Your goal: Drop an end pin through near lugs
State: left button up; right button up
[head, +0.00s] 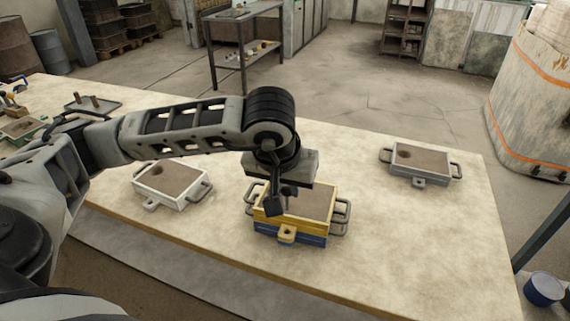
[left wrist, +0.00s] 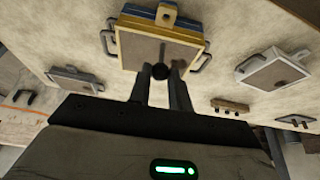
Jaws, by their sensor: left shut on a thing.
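A yellow box frame stacked on a blue one (head: 290,240), filled with brown sand, stands on the table; it also shows in the left wrist view (left wrist: 128,60). It has grey side handles, and a yellow lug with a hole (head: 287,232) sticks out of its near side. My left gripper (head: 275,207) is over this box, near its left part. In the left wrist view its fingers (left wrist: 163,76) are shut on a dark, round-ended pin (left wrist: 160,71). Most of the pin is hidden. I cannot tell its height above the sand. My right gripper is not in view.
A white-rimmed sand box (head: 172,182) stands to the left, a grey one (head: 420,163) to the right. A tray with two upright pegs (head: 92,104) is at the back left. Bare tabletop lies right of the yellow box. A blue bucket (head: 543,289) stands on the floor.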

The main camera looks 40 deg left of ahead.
aim_at(287, 208)
pick_arm(q)
jog(key=shift+f+b, duration=1.2)
jog(key=shift+f, duration=0.7)
jog(key=shift+w+f+b, duration=0.1)
jog(key=shift+f+b, duration=0.45)
jog(key=shift+f, duration=0.5)
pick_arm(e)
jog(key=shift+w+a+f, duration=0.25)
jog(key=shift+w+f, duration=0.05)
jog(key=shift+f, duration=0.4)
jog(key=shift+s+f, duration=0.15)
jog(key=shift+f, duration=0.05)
pick_arm(q)
jog(key=shift+b, duration=0.35)
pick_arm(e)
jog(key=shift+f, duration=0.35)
pick_arm(q)
jog(key=shift+b, duration=0.35)
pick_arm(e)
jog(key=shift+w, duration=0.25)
